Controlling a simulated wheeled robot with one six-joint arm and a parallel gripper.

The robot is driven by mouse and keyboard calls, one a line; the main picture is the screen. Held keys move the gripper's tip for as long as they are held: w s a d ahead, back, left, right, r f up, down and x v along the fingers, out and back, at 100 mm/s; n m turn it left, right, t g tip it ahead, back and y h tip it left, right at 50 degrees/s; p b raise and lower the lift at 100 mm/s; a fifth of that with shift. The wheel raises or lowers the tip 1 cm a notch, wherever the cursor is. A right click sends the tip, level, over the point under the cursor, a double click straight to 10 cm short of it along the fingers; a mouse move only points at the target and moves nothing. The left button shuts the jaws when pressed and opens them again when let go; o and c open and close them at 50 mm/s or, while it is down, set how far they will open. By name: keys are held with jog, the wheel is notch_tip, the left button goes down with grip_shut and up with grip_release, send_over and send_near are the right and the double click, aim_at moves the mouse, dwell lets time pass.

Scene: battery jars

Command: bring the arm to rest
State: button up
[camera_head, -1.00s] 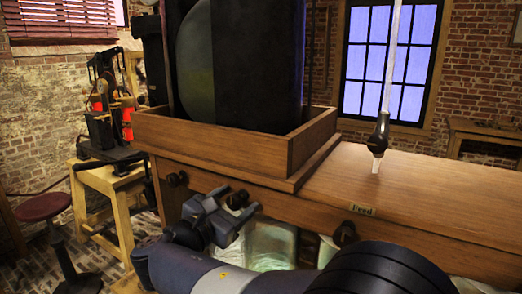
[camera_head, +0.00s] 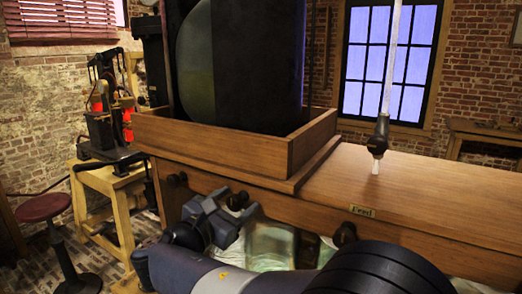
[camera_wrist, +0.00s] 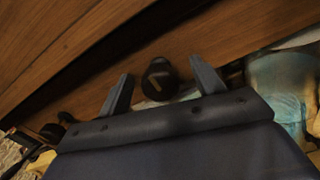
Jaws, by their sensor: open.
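My gripper (camera_head: 222,213) is open in front of the wooden cabinet (camera_head: 430,200), just below its front edge. In the wrist view my gripper (camera_wrist: 160,90) shows its two fingers spread apart. A dark round knob (camera_wrist: 159,78) on the cabinet front shows between the fingers, and I see nothing held. I cannot tell whether the fingers touch the knob. My arm reaches in from the lower right of the head view and hides part of the cabinet's lower front.
Glass jars (camera_head: 270,247) stand under the cabinet top behind my arm. Dark knobs (camera_head: 344,233) line the cabinet front near a "Feed" label (camera_head: 362,211). A stool (camera_head: 45,208) and a wooden stand (camera_head: 112,185) with a machine are at the left. A rod with a dark handle (camera_head: 379,137) hangs at right.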

jog(key=n+p, duration=0.1)
jog(key=p, duration=0.1)
jog(key=n+p, duration=0.2)
jog(key=shift+r+n, duration=0.2)
jog(key=shift+n, duration=0.1)
jog(key=n+p, duration=0.4)
jog(key=p, duration=0.1)
jog(key=shift+f+n, duration=0.2)
jog(key=shift+n, duration=0.1)
jog(key=m, duration=0.6)
jog(key=shift+f, duration=0.15)
jog(key=shift+f+m+b, duration=0.15)
jog(key=shift+m+b, duration=0.35)
jog(key=shift+b, duration=0.4)
jog(key=m+b, duration=0.2)
jog(key=b, duration=0.1)
jog(key=shift+b, duration=0.4)
jog(key=shift+s+a+m, duration=0.1)
jog(key=shift+m, duration=0.3)
jog(key=shift+s+a+r, duration=0.25)
jog(key=shift+s+a, duration=0.15)
jog(key=shift+s, duration=0.3)
